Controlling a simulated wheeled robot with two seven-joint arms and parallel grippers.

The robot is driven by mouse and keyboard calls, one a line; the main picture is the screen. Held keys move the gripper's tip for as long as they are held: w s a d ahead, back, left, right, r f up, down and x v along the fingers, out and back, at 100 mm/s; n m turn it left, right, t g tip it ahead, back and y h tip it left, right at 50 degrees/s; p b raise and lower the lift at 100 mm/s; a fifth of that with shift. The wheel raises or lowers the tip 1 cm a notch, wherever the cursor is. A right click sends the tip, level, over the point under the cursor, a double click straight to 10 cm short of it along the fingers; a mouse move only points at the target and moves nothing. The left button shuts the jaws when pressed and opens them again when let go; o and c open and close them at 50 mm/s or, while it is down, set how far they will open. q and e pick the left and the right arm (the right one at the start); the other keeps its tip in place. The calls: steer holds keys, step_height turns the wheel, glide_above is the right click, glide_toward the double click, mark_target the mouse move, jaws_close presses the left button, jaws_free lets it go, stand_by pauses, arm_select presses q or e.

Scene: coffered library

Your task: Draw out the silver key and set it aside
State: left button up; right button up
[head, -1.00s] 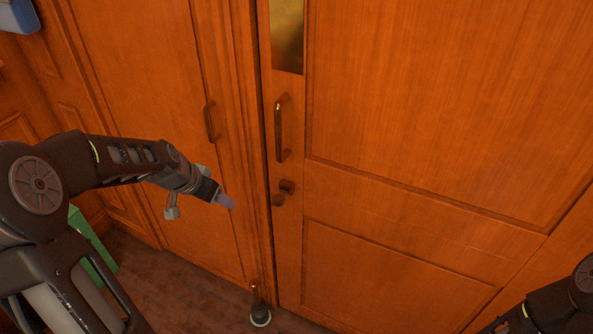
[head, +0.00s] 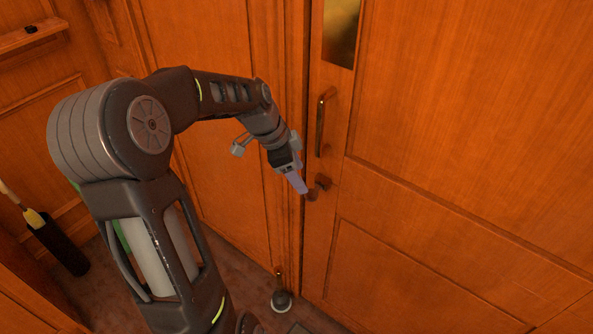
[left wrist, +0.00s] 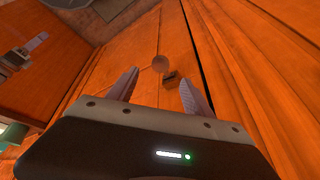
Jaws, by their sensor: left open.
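On the door edge below the upright pull handle (head: 320,125), two small brownish pieces stick out close together: a rounded one (head: 311,196) and one just above it (head: 322,183). In the left wrist view they show as a round piece (left wrist: 160,63) and a small dark block (left wrist: 171,79). I cannot make out which of these is the silver key; no silver colour shows. My left gripper (head: 303,190) is open and empty, its fingertips close to these pieces in the picture. In the wrist view the pieces appear between and beyond the fingers. My right gripper is out of view.
The wooden door (head: 460,130) and panelled wall fill most of the view. A dark-based doorstop-like object (head: 281,300) stands on the floor by the door.

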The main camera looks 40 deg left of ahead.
mark_target(310, 193)
arm_select(q)
steer(key=p+x, duration=0.1)
steer(key=x, duration=0.6)
steer(key=shift+f, duration=0.2)
steer(key=shift+c, duration=0.2)
jaws_close()
